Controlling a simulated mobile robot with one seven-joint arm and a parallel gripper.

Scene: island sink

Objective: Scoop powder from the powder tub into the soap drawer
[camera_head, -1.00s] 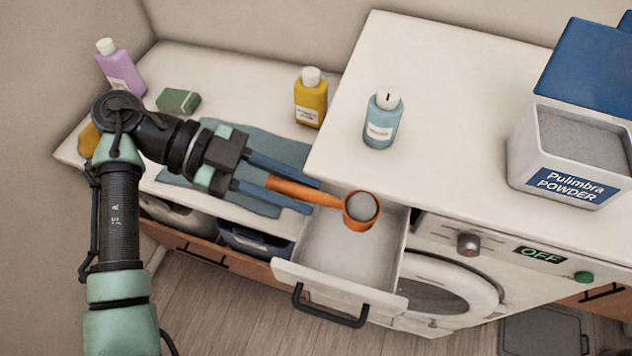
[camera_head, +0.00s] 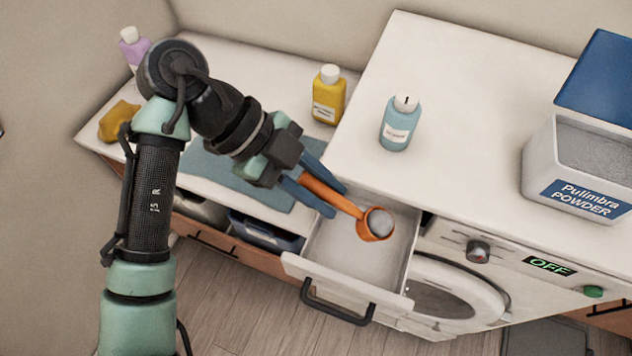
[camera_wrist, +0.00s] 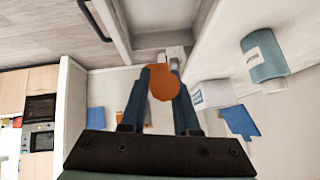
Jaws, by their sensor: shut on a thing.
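My gripper (camera_head: 338,200) is shut on the handle of an orange scoop (camera_head: 330,194). The scoop's round cup holds grey powder (camera_head: 381,221) and is over the right part of the open soap drawer (camera_head: 338,248). The cup leans, with its mouth facing up and to the right in the head view. The drawer is white inside, with a black handle. In the wrist view the scoop (camera_wrist: 162,84) shows as an orange shape between the blue fingers. The powder tub (camera_head: 538,165), labelled Pulimbra POWDER, stands open on the right, with grey powder inside.
The blue tub lid (camera_head: 598,75) stands raised behind the tub. A light-blue bottle (camera_head: 397,128) stands on the machine top behind the drawer. A yellow bottle (camera_head: 328,97) and a lilac bottle (camera_head: 133,48) stand on the lower counter. The washing machine display (camera_head: 549,265) reads OFF.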

